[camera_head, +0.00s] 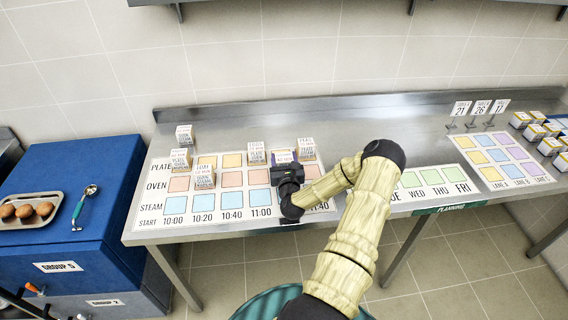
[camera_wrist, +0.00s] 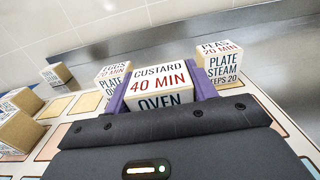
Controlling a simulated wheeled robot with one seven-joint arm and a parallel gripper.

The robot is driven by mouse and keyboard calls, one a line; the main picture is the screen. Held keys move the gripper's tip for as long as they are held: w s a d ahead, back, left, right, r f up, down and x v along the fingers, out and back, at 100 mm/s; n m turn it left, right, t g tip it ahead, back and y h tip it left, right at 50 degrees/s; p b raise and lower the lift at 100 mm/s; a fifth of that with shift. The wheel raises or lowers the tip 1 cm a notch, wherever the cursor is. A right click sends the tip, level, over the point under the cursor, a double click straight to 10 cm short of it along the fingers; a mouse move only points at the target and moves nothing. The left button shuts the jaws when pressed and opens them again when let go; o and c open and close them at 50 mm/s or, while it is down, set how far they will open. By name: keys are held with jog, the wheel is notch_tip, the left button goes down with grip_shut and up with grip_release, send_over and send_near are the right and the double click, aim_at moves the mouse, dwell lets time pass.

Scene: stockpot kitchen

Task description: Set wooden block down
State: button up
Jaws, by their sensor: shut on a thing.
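My gripper (camera_head: 288,172) is over the timetable board (camera_head: 153,222), near its right end. It is shut on the wooden block (camera_wrist: 160,80) marked "CUSTARD 40 MIN OVEN", with one purple finger on each side. In the head view the block (camera_head: 283,156) shows only partly behind my gripper. It looks about level, in line with the top PLATE row, between an eggs block (camera_head: 257,153) on the left and a peas block (camera_head: 306,149) on the right. Its underside is hidden, so I cannot tell whether it touches the board.
Several other blocks stand at the board's left, one (camera_head: 204,176) in the OVEN row and one (camera_head: 184,134) behind the board. A weekday board (camera_head: 434,176) and a lane board (camera_head: 494,160) lie to the right. A blue cabinet (camera_head: 100,185) stands left of the steel table.

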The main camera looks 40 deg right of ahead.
notch_tip(320, 180, down, 2)
jog(key=shift+f, duration=0.1)
jog(key=shift+d, duration=0.1)
jog(key=shift+s, duration=0.15)
jog(key=shift+f, duration=0.15)
jog(key=o, duration=1.1)
jog(key=shift+c, duration=0.2)
jog(key=b+v, duration=0.2)
jog(key=v, duration=1)
